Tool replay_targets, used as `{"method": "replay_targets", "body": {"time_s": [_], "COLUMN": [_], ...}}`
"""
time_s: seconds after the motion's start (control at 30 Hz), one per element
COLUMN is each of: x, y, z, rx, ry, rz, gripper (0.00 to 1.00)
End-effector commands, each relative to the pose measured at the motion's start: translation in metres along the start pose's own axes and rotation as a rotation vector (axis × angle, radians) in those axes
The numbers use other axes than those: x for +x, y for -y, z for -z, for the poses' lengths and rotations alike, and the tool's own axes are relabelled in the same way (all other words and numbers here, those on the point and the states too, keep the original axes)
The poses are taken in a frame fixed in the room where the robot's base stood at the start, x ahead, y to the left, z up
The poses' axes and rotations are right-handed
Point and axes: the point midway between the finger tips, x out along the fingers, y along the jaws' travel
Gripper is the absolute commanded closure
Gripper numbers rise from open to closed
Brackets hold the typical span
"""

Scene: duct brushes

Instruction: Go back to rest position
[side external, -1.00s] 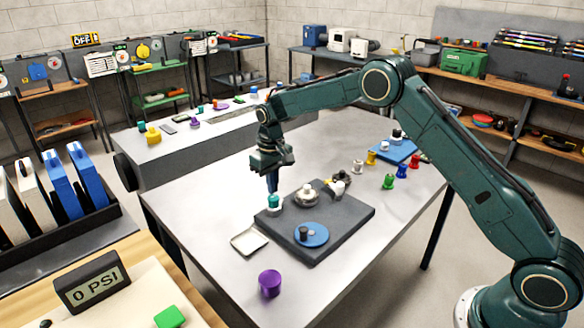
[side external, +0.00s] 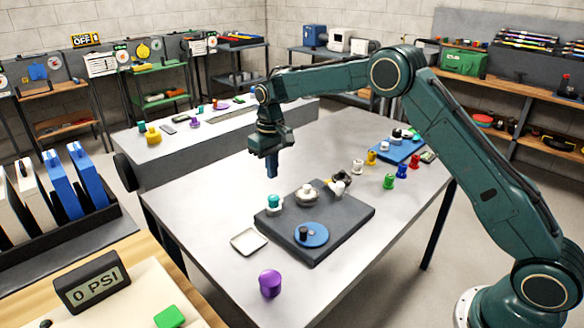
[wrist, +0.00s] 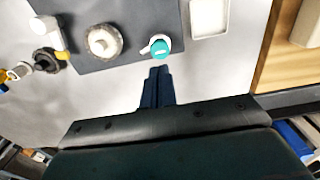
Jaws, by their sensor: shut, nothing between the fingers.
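My gripper (side external: 272,171) is shut and empty, pointing down above the grey table (side external: 190,205), behind the dark mat in the side view. In the wrist view its closed fingers (wrist: 157,85) show just below a teal-capped piece (wrist: 160,48).
On the mat are a pale round fitting (side external: 306,194), a blue disc (side external: 311,235) and a white-and-black piece (side external: 339,188). A white tray (side external: 249,241) and a purple piece (side external: 270,283) are nearer. Several coloured pieces and a blue plate (side external: 400,150) lie right. The table's left part is clear.

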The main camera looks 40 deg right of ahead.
Motion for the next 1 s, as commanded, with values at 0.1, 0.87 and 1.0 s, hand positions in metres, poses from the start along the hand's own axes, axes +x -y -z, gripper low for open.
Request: {"method": "replay_targets", "body": {"time_s": [0.1, 0.87, 1.0], "x": [-0.001, -0.119, -0.141], "y": [0.000, -0.002, -0.002], "z": [0.000, -0.081, -0.108], "rx": [0.000, 0.000, 0.000], "ry": [-0.001, -0.128, -0.159], "rz": [0.000, 0.001, 0.001], "gripper": [1.00, 1.00, 1.00]}}
